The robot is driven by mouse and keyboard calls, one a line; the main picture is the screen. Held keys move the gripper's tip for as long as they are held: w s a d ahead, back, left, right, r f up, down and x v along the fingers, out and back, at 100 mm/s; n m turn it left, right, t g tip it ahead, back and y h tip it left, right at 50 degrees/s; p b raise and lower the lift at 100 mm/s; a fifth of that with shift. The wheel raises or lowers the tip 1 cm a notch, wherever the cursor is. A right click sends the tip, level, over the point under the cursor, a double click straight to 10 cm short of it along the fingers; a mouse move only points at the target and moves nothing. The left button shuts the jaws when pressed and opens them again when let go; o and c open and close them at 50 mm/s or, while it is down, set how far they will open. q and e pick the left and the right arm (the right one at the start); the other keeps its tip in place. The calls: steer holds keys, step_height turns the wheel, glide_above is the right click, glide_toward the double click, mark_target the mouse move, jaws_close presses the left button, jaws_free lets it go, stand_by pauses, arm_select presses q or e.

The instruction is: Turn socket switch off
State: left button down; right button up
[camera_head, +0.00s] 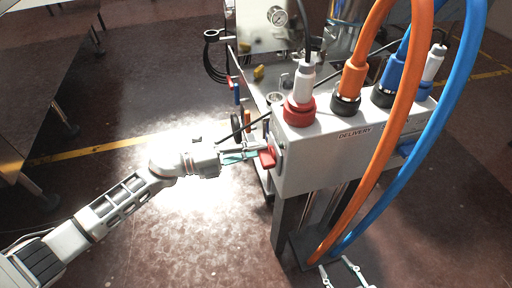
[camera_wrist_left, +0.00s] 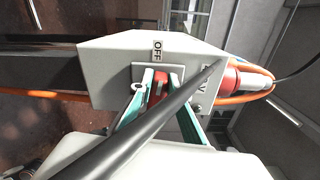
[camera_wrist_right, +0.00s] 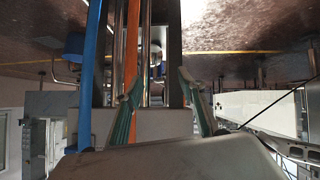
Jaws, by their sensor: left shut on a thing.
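The red socket switch (camera_head: 267,157) sits on the left end face of the white socket box (camera_head: 318,160). My left gripper (camera_head: 259,157) reaches it from the left and is shut on the switch. In the left wrist view the red switch (camera_wrist_left: 160,88) shows between the green-padded fingers, below an "OFF" label (camera_wrist_left: 157,51) on the box. The handle's exact angle is partly hidden by the fingers and a dark rod. My right gripper (camera_head: 345,272) is at the bottom of the head view, below the box; its fingers are apart and empty in the right wrist view (camera_wrist_right: 160,95).
A red plug (camera_head: 299,108), an orange hose (camera_head: 398,110) and a blue hose (camera_head: 452,100) rise from or pass the box. The orange and blue hoses hang in front of it. A dark rod (camera_wrist_left: 130,125) crosses the left wrist view. Open floor lies left of the box.

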arm_select(q)
steer(key=shift+f+n, duration=0.15)
steer(key=shift+n, duration=0.65)
arm_select(e)
steer(key=shift+s+f, duration=0.2)
steer(key=shift+s, duration=0.3)
arm_select(q)
steer(key=shift+p, duration=0.3)
steer(key=shift+f, duration=0.1)
arm_select(e)
steer(key=shift+w+d, duration=0.1)
arm_select(q)
steer(key=c, duration=1.9)
jaws_free()
arm_select(e)
steer(key=shift+w+r, duration=0.1)
steer(key=shift+w, duration=0.1)
steer(key=shift+s, duration=0.1)
arm_select(q)
steer(key=v, duration=1.2)
